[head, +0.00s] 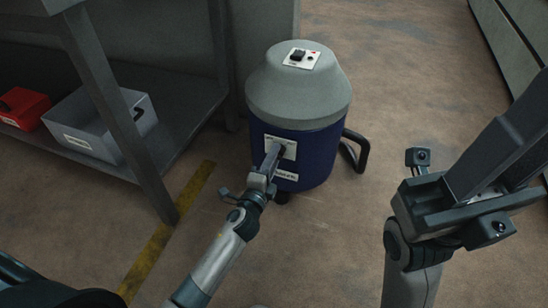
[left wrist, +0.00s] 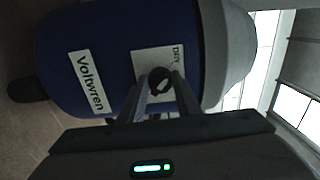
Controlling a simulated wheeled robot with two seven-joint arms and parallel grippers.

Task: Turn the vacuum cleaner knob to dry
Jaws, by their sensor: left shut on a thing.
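The vacuum cleaner (head: 300,100) stands upright on the floor, with a dark blue drum and a grey domed lid. A white label plate (head: 288,147) is on its drum; in the left wrist view the plate (left wrist: 146,62) reads "DRY" near one edge. The black knob (left wrist: 160,80) sits on that plate. My left gripper (head: 271,158) reaches the plate and is shut on the knob, one finger on each side. In the head view the gripper hides the knob. My right gripper (head: 480,190) is at the right, away from the vacuum; its jaw opening is unclear.
A grey metal shelf (head: 110,90) stands at the left, holding a grey bin (head: 85,125) and a red box (head: 22,108). A switch panel (head: 301,58) is on the vacuum's lid. A black bent tube (head: 360,152) is at its right side. Floor right of the vacuum is clear.

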